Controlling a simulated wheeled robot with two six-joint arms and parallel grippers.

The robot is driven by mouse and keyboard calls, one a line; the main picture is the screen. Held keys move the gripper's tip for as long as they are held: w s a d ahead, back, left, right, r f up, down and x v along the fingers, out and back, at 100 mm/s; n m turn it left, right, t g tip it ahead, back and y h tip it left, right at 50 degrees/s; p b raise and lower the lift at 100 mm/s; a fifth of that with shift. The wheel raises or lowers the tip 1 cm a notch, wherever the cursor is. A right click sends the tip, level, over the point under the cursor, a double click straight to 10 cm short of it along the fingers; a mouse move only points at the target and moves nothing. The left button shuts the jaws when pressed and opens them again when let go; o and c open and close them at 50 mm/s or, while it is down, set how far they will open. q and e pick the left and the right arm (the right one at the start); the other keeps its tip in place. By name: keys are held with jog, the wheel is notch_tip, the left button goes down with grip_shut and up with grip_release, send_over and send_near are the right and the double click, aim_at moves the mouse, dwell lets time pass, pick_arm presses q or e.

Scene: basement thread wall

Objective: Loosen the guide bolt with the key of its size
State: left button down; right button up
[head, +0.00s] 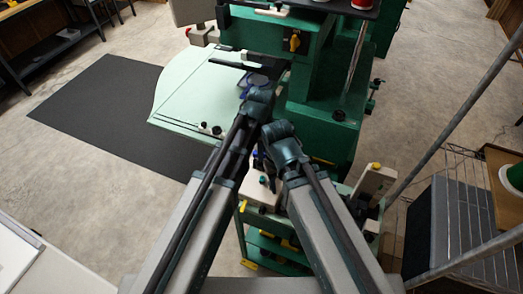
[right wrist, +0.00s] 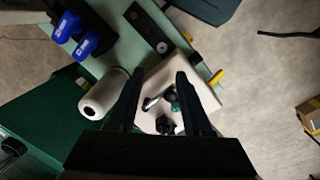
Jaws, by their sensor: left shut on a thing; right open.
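My left gripper (head: 257,92) is over the pale green machine table (head: 188,97), beside the green machine column. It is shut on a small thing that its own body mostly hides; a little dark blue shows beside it. My right gripper (right wrist: 158,88) is open and empty. Its fingers stand on either side of a cream block (right wrist: 205,92) that carries a bent metal piece (right wrist: 151,102) and dark knob-like pieces (right wrist: 166,125). The cream block also shows in the head view (head: 258,193), below the right wrist. I cannot make out the guide bolt or tell key sizes.
A white cylinder (right wrist: 103,92) and two blue-handled things (right wrist: 87,46) are beside the cream block. The green machine (head: 315,125) stands close on the right. A green cart (head: 268,245) is below my arms. A wire rack (head: 460,215) stands at the right.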

pick_arm(q)
jog(key=c, duration=0.7)
grip_release()
jog(key=shift+o, duration=0.2)
notch_tip(320, 180, up, 14)
jog(key=p, duration=1.3)
jog(key=shift+p, duration=0.4)
jog(key=shift+f, duration=0.15)
jog(key=shift+a, duration=0.1)
jog(key=s+a+m, duration=0.4)
jog(key=a+m, duration=0.4)
jog(key=a, duration=0.1)
jog(key=s+a+m, duration=0.3)
jog(key=a+m, duration=0.5)
jog(key=s+d+f+m+y+b, duration=0.1)
jog(key=s+d+f+m+b, duration=0.2)
jog(key=s+d+f+b, duration=0.3)
jog(key=d+f+b, duration=0.3)
jog(key=d, duration=0.2)
jog(key=shift+f+m+b, duration=0.3)
jog(key=shift+m+b, duration=0.1)
